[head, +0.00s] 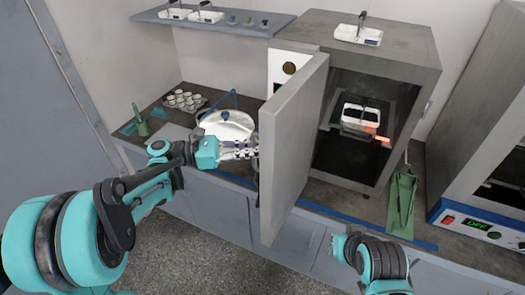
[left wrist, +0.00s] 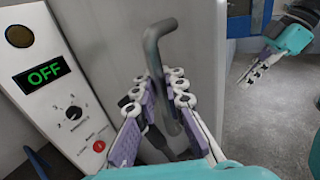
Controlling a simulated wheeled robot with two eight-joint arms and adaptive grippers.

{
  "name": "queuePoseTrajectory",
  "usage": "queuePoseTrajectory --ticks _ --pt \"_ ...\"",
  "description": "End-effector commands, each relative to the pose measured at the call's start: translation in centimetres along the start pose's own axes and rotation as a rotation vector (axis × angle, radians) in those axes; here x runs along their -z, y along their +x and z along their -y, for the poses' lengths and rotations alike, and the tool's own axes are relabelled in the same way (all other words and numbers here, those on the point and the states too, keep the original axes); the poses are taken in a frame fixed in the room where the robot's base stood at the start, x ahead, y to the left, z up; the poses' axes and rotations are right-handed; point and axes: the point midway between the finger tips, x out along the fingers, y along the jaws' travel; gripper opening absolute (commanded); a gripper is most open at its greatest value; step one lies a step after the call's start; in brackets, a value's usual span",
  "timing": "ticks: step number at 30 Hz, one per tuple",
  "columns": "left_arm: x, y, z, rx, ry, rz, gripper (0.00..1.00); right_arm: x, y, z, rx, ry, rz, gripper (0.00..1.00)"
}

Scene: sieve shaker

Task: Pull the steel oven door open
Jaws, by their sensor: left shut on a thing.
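The grey steel oven door (head: 293,150) stands swung well out from the oven (head: 402,60), and the inside of the oven shows. My left gripper (head: 243,149) is at the outer face of the door. In the left wrist view, my left gripper (left wrist: 165,100) is shut on the bent grey door handle (left wrist: 150,48), whose upper end rises above the fingers. My right gripper (left wrist: 258,68) shows at the upper right of the left wrist view, away from the door; how far its fingers are apart is unclear.
A white tray (head: 353,114) and an orange piece sit inside the oven. A control panel (left wrist: 55,75) beside the door reads OFF. A round white lidded vessel (head: 225,125) stands on the counter left of the door. A green holder (head: 402,203) stands right of the oven.

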Motion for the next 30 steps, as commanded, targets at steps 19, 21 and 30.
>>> queuePoseTrajectory --ticks 19,21,30 --pt "0.1 -0.2 -0.1 0.001 0.0 -0.002 0.32 0.0 0.0 0.0 0.0 0.0 0.0 0.0" --pt "0.1 -0.2 -0.1 0.001 0.0 -0.002 0.32 0.0 0.0 0.0 0.0 0.0 0.0 0.0" --pt "0.0 -1.9 -0.2 -0.004 0.0 -0.001 0.32 0.0 0.0 0.0 0.0 0.0 0.0 0.0"
